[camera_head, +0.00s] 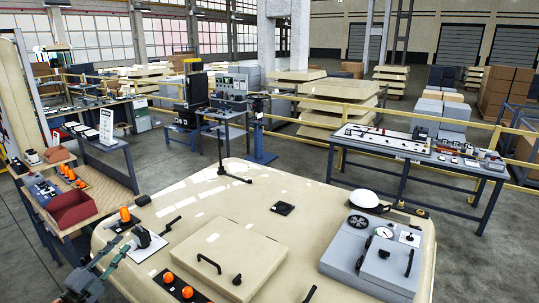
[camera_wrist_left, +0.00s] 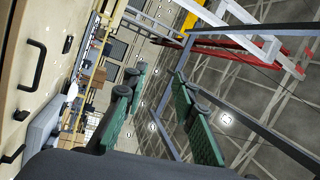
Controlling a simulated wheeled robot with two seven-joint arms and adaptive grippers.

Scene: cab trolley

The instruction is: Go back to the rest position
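My left gripper (camera_head: 128,243) comes in from the lower left in the head view, above the left edge of the cream cab trolley (camera_head: 235,190). In the left wrist view the two green-padded fingers (camera_wrist_left: 158,105) stand well apart with nothing between them, so it is open and empty. It looks close to a white-and-black lever unit (camera_head: 148,240) on the trolley top; I cannot tell whether they touch. My right gripper shows in neither view.
The trolley top carries a cream hatch (camera_head: 228,258) with black handles, orange knobs (camera_head: 170,277) and a grey console (camera_head: 360,265). A bench with red bins (camera_head: 72,208) stands at left, another table (camera_head: 420,146) behind right. Open floor (camera_head: 300,160) lies between.

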